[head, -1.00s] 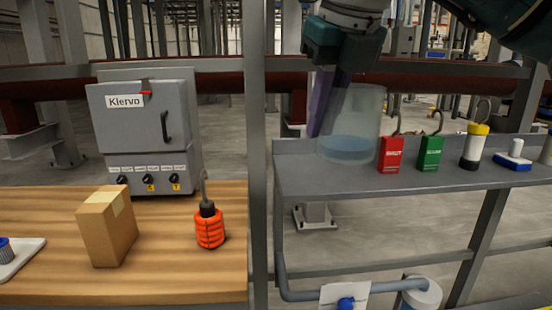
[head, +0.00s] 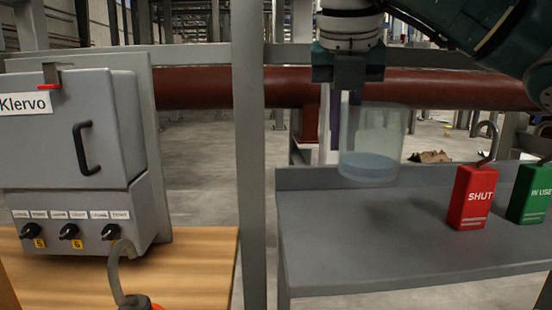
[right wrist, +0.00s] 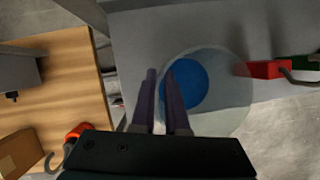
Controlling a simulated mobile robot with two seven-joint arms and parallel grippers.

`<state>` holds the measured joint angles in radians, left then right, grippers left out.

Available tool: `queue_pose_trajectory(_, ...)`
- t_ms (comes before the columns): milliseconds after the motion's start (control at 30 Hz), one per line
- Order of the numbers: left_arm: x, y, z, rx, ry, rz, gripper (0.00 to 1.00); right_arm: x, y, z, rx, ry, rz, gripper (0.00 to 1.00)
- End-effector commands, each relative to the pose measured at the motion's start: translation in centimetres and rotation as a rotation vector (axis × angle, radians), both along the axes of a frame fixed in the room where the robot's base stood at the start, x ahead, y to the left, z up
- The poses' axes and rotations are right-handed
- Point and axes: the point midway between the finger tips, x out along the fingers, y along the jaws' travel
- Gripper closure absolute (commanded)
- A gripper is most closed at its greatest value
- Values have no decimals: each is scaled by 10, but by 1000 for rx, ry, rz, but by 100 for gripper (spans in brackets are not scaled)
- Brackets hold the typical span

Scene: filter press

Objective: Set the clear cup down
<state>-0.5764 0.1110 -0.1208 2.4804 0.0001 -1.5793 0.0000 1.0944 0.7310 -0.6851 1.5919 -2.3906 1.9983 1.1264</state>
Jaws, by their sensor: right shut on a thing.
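The clear cup (head: 385,135) is upright with blue liquid in its bottom. In the head view it overlaps the back left part of the grey shelf (head: 400,235). It looks held above the shelf, though the gap is hard to judge. My right gripper (head: 338,135) comes down from above and is shut on the cup's left wall. In the right wrist view its fingers (right wrist: 163,85) reach the rim of the cup (right wrist: 228,95), with the blue liquid (right wrist: 188,85) seen inside. My left gripper is out of view.
A red SHUT tag (head: 472,198) and a green IN USE tag (head: 530,193) stand on the shelf to the right. A grey post (head: 248,150) rises left of the shelf. The Klervo cabinet (head: 75,140) stands on the wooden bench. The shelf's front middle is bare.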

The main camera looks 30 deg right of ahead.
Motion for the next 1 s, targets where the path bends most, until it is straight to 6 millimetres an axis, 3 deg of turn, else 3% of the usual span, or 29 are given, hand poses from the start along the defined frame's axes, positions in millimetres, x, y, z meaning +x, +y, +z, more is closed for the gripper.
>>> queue_pose_trajectory(200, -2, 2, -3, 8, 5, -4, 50, -1, 0, -43, 0, 7, 0, 100)
queue_pose_trajectory(467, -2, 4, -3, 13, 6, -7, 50, -1, 0, -69, -1, 3, 1, 100)
queue_pose_trajectory(600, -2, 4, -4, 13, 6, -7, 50, -1, 0, -90, 0, 5, 1, 100)
queue_pose_trajectory(933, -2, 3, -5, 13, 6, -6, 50, -1, 0, -97, -1, 1, 1, 100)
queue_pose_trajectory(967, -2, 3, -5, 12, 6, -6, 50, -1, 0, -96, 0, 2, 1, 86)
queue_pose_trajectory(1000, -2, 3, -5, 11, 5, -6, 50, -1, 0, -96, 0, 2, 1, 82)
